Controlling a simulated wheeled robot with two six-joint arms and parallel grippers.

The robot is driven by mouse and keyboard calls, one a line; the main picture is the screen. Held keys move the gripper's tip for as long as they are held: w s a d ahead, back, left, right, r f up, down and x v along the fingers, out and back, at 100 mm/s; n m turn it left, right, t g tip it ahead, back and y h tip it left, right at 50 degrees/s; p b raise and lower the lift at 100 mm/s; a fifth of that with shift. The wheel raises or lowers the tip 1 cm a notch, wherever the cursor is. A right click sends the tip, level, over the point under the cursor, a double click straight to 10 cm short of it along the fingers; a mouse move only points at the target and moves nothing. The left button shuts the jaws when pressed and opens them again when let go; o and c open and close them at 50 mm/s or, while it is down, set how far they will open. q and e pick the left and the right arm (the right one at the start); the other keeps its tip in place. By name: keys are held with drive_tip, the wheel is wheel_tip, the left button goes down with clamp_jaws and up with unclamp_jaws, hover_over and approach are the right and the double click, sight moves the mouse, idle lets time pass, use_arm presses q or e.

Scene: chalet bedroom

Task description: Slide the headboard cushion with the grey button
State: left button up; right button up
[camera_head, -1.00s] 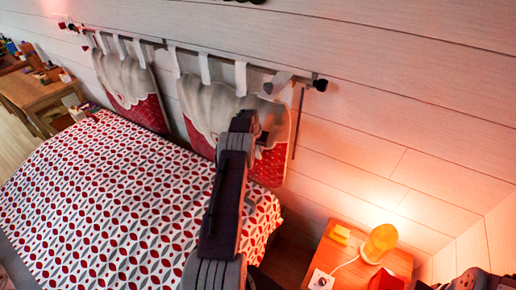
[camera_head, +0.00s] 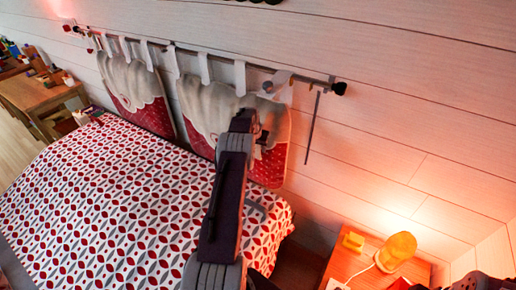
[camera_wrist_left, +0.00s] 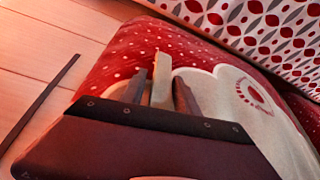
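The right-hand headboard cushion (camera_head: 203,103), cream above and dotted red below, hangs by white straps from a rail (camera_head: 223,60). A round grey button (camera_head: 267,87) shows on its rightmost strap. My left gripper (camera_head: 258,133) is in front of this cushion's right half, below the button, and hides part of it. In the left wrist view, the gripper's fingers (camera_wrist_left: 160,85) lie over the cushion's red and cream face (camera_wrist_left: 215,60). A pale strip shows between two darker fingers; I cannot tell whether they grip anything. My right gripper is not clearly seen.
A second similar cushion (camera_head: 133,85) hangs to the left on the rail. The patterned bed (camera_head: 110,190) lies below. A nightstand (camera_head: 345,268) with a glowing lamp (camera_head: 396,250) stands at the lower right. A thin dark rod (camera_head: 312,128) hangs right of the cushion.

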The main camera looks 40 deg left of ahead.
use_arm(q)
drive_tip(key=shift+s+a+f, duration=0.15)
drive_tip(key=shift+a, duration=0.2)
drive_tip(key=shift+s+d+r, duration=0.1)
drive_tip(key=shift+r, duration=0.2)
drive_tip(key=a+b+v, duration=0.1)
drive_tip(key=b+v, duration=0.1)
drive_tip(key=v, duration=0.6)
drive_tip(key=shift+d+r, duration=0.2)
drive_tip(key=shift+d, duration=0.2)
use_arm(e)
drive_tip(key=shift+s+a+f, duration=0.1)
drive_tip(key=shift+a+f, duration=0.1)
drive_tip(key=shift+f, duration=0.85)
use_arm(q)
drive_tip(key=shift+s, duration=0.1)
